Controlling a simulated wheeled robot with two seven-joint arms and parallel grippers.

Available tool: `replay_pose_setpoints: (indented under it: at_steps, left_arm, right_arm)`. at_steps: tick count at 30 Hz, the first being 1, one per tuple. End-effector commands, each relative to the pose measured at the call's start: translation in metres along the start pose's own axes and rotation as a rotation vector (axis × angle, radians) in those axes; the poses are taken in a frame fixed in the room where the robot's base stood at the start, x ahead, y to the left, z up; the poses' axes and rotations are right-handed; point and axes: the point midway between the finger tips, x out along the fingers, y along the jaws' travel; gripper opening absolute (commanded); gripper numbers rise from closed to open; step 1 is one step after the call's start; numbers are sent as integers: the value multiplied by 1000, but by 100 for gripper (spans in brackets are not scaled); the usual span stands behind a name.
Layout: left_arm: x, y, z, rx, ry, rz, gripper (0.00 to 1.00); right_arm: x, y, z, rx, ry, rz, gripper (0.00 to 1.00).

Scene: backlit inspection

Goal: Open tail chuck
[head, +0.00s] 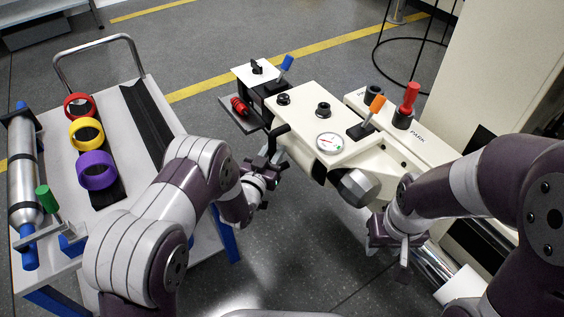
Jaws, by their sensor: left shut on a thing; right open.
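A cream machine (322,122) stands in the middle with a round gauge (330,142) and an orange-handled lever (376,104) on top. A blue-handled lever (287,63) stands at its far end beside a white plate (256,72). A grey faceted, chuck-like part (356,187) sticks out of the near end. Which part is the tail chuck, I cannot tell for sure. My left gripper (270,158) is at the machine's left side, shut on a black handle (279,131); its fingertips are partly hidden. My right gripper (404,262) is open, below and right of the grey part, apart from it.
A white cart (128,150) at left carries red (79,106), yellow (85,134) and purple (96,170) rings and a silver cylinder (22,170). A red-handled lever (409,100) stands on the PARK panel (425,137). Open floor lies between cart and machine.

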Motion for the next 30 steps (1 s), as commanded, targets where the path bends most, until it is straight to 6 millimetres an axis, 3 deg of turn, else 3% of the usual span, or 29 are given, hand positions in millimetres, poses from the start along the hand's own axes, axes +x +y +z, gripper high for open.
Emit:
replay_pose_setpoints:
  at_steps: [8, 9, 10, 20, 23, 30]
  left_arm:
    - [0, -1, 1, 1, -3, 0, 0]
    - [0, -1, 1, 1, -3, 0, 38]
    - [0, -1, 1, 1, -3, 0, 46]
    - [-4, 0, -1, 0, -4, 0, 46]
    - [-20, -1, -4, 0, -7, 0, 46]
    - [-85, -1, -6, -1, -8, -1, 46]
  right_arm:
    - [0, 0, 0, 0, 0, 0, 43]
    - [0, 0, 0, 0, 0, 0, 43]
    - [0, 0, 0, 0, 0, 0, 43]
    - [-4, 0, 0, 0, 0, 0, 43]
    - [-17, 0, -2, 0, 0, 0, 43]
    - [-51, 0, -6, 0, 0, 0, 43]
